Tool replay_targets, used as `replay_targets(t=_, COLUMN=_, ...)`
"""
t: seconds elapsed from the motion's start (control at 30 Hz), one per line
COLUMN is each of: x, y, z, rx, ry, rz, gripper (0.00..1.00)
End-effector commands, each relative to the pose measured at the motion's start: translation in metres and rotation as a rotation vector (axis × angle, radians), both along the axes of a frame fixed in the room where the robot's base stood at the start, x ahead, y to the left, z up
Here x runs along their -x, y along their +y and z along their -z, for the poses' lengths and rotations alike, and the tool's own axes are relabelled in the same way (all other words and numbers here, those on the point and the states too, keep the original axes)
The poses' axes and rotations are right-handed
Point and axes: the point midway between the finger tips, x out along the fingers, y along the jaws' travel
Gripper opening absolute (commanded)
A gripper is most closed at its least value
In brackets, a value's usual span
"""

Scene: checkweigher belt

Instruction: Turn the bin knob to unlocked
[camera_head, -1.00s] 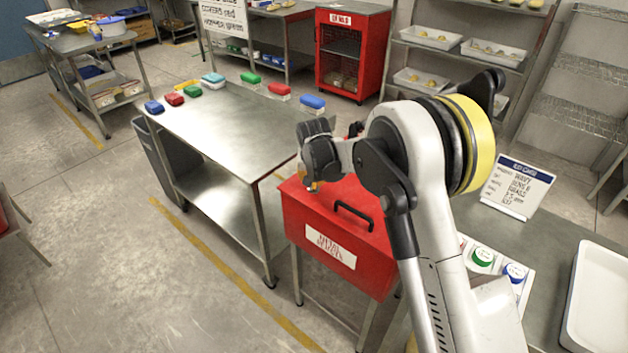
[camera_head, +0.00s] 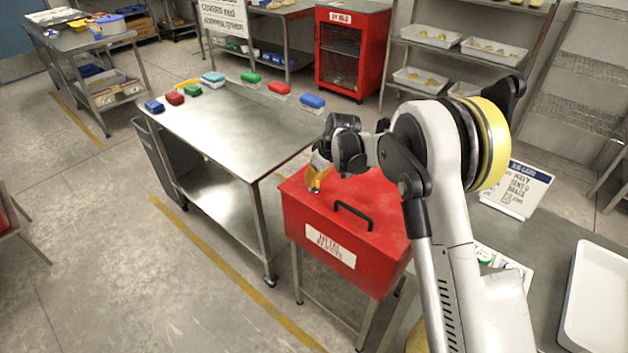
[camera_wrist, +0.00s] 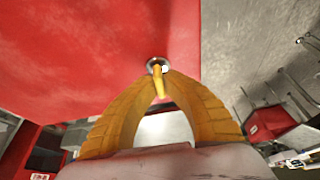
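The red bin (camera_head: 365,235) has a closed sloping lid, a black handle and a white label. Its knob (camera_wrist: 157,65) is a small metal round with a yellow piece standing out from it, near the lid's edge in the wrist view. The fingers and wrist mostly cover it in the head view. My gripper (camera_head: 314,187) is tilted down over the bin's upper left part. In the wrist view its yellow fingers (camera_wrist: 158,78) arch inward and their tips come together around the knob's yellow piece. Any lock marking cannot be made out.
A steel table (camera_head: 230,115) with several coloured blocks stands left of the bin. A worktop (camera_head: 535,245) with a white tray (camera_head: 597,300) and a sign (camera_head: 517,190) is at right. A red cabinet (camera_head: 350,50) stands behind.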

Motion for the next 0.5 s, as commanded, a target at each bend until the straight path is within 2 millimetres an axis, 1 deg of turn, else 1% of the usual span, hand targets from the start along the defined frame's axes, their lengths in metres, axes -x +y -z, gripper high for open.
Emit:
replay_targets(t=0.2, x=0.0006, y=-0.0003, z=0.0006, rx=0.002, ry=0.002, rz=-0.062, gripper=0.00)
replay_targets(t=0.5, x=0.0006, y=0.0000, z=0.0006, rx=0.001, ry=0.001, rz=-0.080, gripper=0.00)
